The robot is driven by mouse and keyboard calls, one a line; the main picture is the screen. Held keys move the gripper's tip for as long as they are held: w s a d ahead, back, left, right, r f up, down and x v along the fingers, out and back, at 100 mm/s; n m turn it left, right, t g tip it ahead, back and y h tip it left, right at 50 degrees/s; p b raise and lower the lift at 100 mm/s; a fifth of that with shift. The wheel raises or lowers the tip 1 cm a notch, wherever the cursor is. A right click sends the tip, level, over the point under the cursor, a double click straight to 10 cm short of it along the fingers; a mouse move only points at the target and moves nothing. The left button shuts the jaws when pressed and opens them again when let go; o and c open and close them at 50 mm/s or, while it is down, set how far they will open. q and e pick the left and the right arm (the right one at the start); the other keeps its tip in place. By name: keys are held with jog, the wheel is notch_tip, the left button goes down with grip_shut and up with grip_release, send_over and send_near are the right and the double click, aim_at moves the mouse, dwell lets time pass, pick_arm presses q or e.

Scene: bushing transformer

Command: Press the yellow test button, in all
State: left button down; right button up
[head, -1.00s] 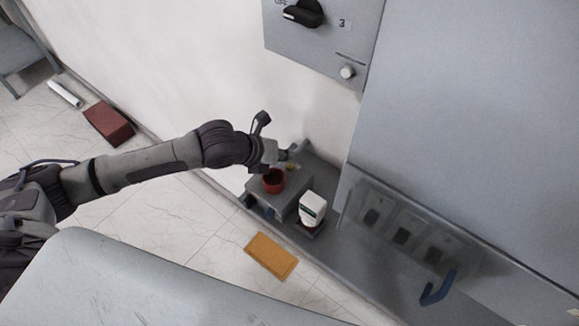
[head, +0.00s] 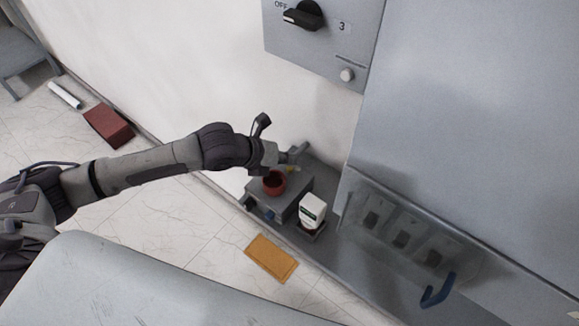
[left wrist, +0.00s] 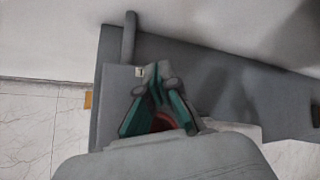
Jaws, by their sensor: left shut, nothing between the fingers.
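A small yellow spot, which looks like the yellow test button (head: 291,168), shows just below my left gripper's fingers, beside a round red part (head: 273,184) on a grey box (head: 294,197). My left gripper (head: 298,151) is shut and empty, over the far side of the box. I cannot tell whether it touches anything. In the left wrist view the closed fingers (left wrist: 158,92) point at the grey box top, and some red (left wrist: 163,121) shows between them. The yellow button cannot be made out there. My right gripper is in neither view.
A white device (head: 312,208) stands right of the box on a grey ledge. A panel with a black rotary knob (head: 303,15) and a large grey cabinet (head: 455,120) rise behind. A blue hook-shaped handle (head: 438,291) is at lower right. An orange-yellow pad (head: 271,258) lies on the floor.

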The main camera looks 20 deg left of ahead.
aim_at(287, 169)
pick_arm(q)
jog(key=shift+f, duration=0.4)
jog(key=shift+f, duration=0.45)
dwell(0.7)
jog(key=shift+r, duration=0.15)
jog(key=shift+r+p, duration=0.7)
jog(key=shift+p, duration=0.15)
notch_tip(287, 169, up, 5)
jog(key=p, duration=0.5)
jog(key=shift+r, duration=0.1)
